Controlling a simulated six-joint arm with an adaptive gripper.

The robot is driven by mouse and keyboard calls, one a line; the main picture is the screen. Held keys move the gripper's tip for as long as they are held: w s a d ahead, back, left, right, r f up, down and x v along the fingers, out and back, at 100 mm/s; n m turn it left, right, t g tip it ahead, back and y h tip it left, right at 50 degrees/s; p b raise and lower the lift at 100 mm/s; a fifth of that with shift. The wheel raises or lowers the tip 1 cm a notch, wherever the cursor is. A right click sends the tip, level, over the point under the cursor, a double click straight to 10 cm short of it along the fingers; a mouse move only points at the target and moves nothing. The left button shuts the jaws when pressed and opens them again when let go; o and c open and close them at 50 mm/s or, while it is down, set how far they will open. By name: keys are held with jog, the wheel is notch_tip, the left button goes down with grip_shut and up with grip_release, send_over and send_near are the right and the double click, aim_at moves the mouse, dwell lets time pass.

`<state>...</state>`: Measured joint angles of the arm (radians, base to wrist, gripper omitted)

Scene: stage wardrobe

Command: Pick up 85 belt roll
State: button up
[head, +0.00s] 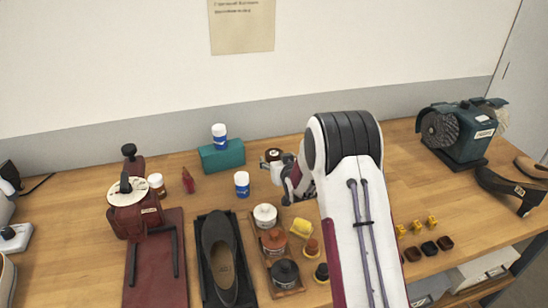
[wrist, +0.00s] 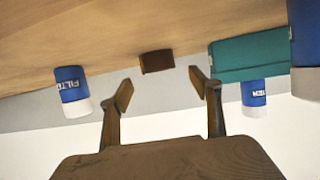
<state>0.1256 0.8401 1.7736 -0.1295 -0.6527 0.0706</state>
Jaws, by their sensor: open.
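A small dark brown thing, likely the belt roll (head: 273,154), stands near the back of the bench, right of the teal box. In the wrist view the same brown thing (wrist: 157,61) lies beyond and between my spread fingertips, apart from both. No number on it is readable. My gripper (head: 270,165) is open and empty, low over the bench just on the near side of the brown thing. In the wrist view my gripper (wrist: 163,90) shows both fingers with a clear gap. My arm hides part of the bench to the right.
Another blue can (head: 242,184) is nearer. A further blue can (wrist: 72,90) shows in the wrist view. A tray of tins (head: 292,290) is in front. The wall is close behind.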

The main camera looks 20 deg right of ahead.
aim_at(275, 155)
jog(key=shift+w, duration=0.1)
jog(key=shift+x, duration=2.45)
jog(key=shift+d+f, duration=0.1)
jog(key=shift+d, duration=0.05)
jog(key=shift+c, duration=0.5)
jog(key=c, duration=1.1)
